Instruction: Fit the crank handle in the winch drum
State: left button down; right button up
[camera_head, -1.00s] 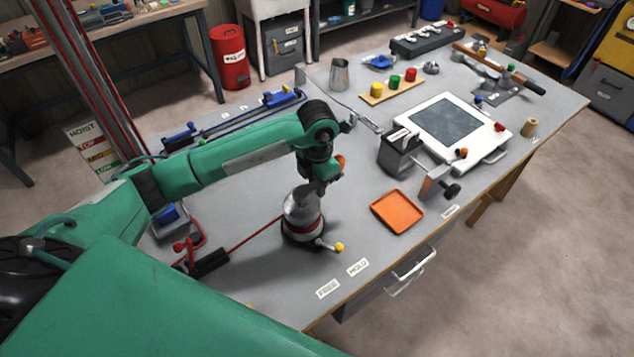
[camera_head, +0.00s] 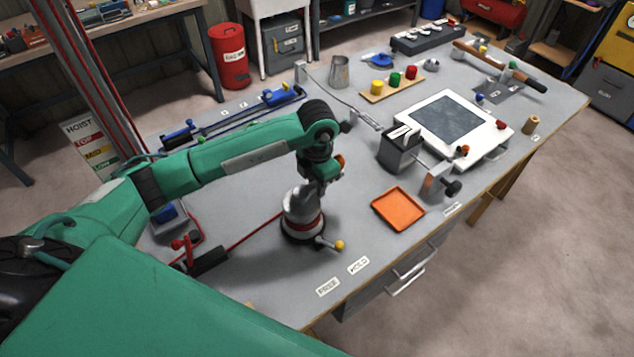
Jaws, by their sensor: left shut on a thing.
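The winch drum (camera_head: 301,221) stands upright on the bench, a silver-grey body with a red band and a dark base. A short lever with a yellow knob (camera_head: 340,245) sticks out from its base to the lower right. My left gripper (camera_head: 320,187) points down just above the drum's top right. It is shut on the crank handle, mostly hidden by the fingers and wrist; an orange part (camera_head: 340,161) shows beside the gripper. I cannot tell whether the crank handle touches the drum. My right gripper is not in view.
An orange tray (camera_head: 398,209) lies right of the drum. A clamp with a black knob (camera_head: 451,187), a dark box (camera_head: 400,150) and a white panel (camera_head: 452,118) stand beyond it. A red line runs left from the drum. FREE and HOLD labels mark the bare front edge.

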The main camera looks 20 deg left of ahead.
pick_arm(q)
jog(key=shift+f+b, duration=0.3)
jog(key=shift+b, duration=0.05)
dwell(0.3)
jog(key=c, duration=0.8)
grip_release()
jog(key=shift+r, duration=0.1)
jog(key=shift+r+p, duration=0.45)
jog(key=shift+r, duration=0.25)
jog(key=shift+r+p, duration=1.5)
jog(key=shift+r, duration=1.75)
